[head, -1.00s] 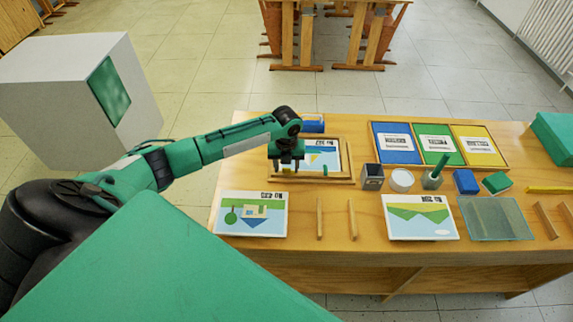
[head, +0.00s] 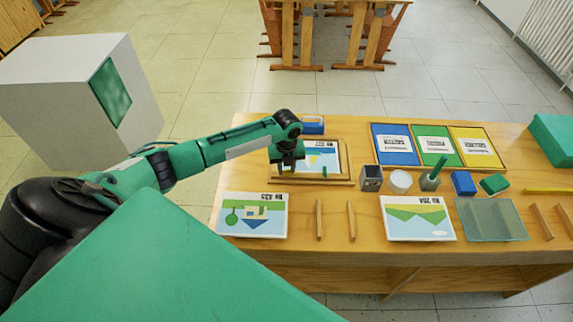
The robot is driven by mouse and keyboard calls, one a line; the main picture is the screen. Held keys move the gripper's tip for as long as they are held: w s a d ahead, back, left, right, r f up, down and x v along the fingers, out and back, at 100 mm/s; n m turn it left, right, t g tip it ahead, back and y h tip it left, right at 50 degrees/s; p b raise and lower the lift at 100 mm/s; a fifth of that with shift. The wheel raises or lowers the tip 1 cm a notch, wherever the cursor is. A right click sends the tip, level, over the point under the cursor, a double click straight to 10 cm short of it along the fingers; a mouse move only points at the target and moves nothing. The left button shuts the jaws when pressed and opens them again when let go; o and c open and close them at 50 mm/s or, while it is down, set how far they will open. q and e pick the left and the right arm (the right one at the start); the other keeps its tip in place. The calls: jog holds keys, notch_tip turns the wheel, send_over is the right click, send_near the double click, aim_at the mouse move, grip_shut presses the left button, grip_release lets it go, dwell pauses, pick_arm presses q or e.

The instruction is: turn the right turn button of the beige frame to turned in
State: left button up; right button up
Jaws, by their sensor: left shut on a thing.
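The beige frame (head: 347,163) lies on the wooden table with a picture in it, at the left back part of the tabletop. My left gripper (head: 287,168) points down at the left part of the frame's near bar. It is shut on a small part there, likely a turn button, which the fingers hide. Another small green turn button (head: 324,170) shows on the near bar, to the right of the gripper. How far either button is turned is too small to tell. My right gripper is out of view.
A blue box (head: 313,124) stands behind the frame. Picture cards (head: 250,215) and wooden strips (head: 319,220) lie in front. A white cabinet (head: 60,100) stands at left.

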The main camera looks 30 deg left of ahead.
pick_arm(q)
jog(key=n+p, duration=0.1)
jog(key=n, duration=0.1)
jog(key=n+p, duration=0.2)
jog(key=shift+r+n, duration=0.2)
jog(key=shift+n, duration=0.1)
jog(key=n+p, duration=0.2)
jog(key=n, duration=0.1)
jog(key=shift+n, duration=0.3)
jog(key=n+p, duration=0.2)
jog(key=n, duration=0.2)
jog(key=shift+p, duration=0.3)
jog(key=shift+f+n+p, duration=0.15)
jog(key=shift+n+p, duration=0.5)
jog(key=shift+n, duration=0.95)
jog(key=o, duration=1)
